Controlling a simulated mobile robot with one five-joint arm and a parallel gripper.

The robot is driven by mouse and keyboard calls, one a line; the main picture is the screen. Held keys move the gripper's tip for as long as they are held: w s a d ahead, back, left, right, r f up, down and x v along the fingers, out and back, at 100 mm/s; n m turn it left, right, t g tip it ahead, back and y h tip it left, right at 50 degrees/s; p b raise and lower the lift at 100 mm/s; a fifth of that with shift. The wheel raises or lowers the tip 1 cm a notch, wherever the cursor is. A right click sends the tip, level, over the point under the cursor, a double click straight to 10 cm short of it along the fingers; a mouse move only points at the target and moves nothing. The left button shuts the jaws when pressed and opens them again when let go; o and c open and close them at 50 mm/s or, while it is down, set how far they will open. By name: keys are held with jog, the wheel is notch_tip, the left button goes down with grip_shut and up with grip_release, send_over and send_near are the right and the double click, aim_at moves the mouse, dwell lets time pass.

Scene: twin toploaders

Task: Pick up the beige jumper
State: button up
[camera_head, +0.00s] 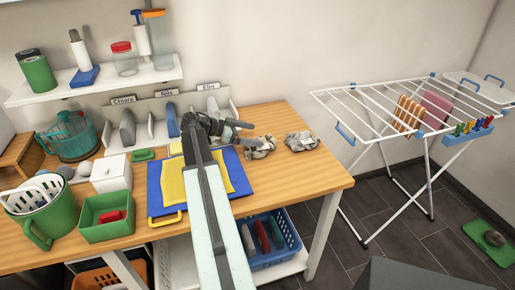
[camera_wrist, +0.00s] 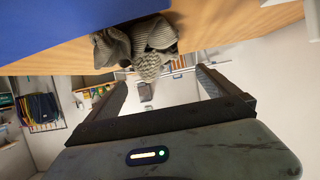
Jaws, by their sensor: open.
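Two crumpled grey-beige knit bundles lie on the wooden table right of the blue mat: a nearer bundle (camera_head: 262,147) beside my gripper and a farther bundle (camera_head: 301,141). I cannot tell for sure which is the beige jumper. My gripper (camera_head: 232,130) is above the table at the mat's right edge, just left of the nearer bundle, which it partly covers. In the wrist view, my gripper (camera_wrist: 163,82) has its fingers wide apart with nothing held. Crumpled knit cloth (camera_wrist: 137,44) shows beyond the fingertips, towards the left finger.
The blue mat (camera_head: 156,196) with a yellow cloth (camera_head: 172,182) lies under my arm. Behind stands a divider rack (camera_head: 160,130) with name labels. A green box (camera_head: 107,228) and a white box (camera_head: 111,175) stand left. A drying rack (camera_head: 378,130) stands right.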

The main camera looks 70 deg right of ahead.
aim_at(271, 137)
jog(key=b+x, duration=0.1)
jog(key=x, duration=0.5)
jog(key=shift+s+b, duration=0.25)
jog(key=shift+b, duration=0.1)
jog(key=shift+r, duration=0.1)
jog(key=c, duration=1.7)
